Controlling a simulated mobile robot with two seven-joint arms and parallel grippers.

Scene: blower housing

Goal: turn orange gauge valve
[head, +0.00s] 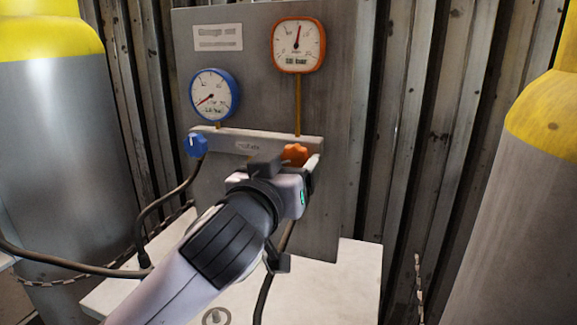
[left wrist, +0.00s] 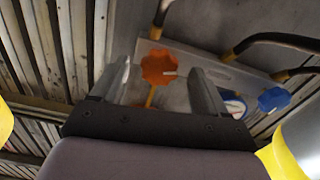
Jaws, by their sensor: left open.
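The orange valve knob (head: 295,154) sits at the right end of the manifold bar, below the orange gauge (head: 298,45). My left gripper (head: 310,170) is in front of the panel, close to this knob, and hides part of its lower side in the head view. In the left wrist view the orange knob (left wrist: 159,67) shows between the two spread fingers of my left gripper (left wrist: 163,88). The fingers are open, with gaps on both sides of the knob. I cannot tell how deep the knob lies between them. My right gripper is in neither view.
A blue valve knob (head: 195,145) and blue gauge (head: 213,94) are on the panel's left. Dark hoses (head: 150,210) hang from the manifold (head: 225,142). Yellow-topped cylinders stand at left (head: 65,150) and right (head: 520,210). A white ledge (head: 350,285) lies below.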

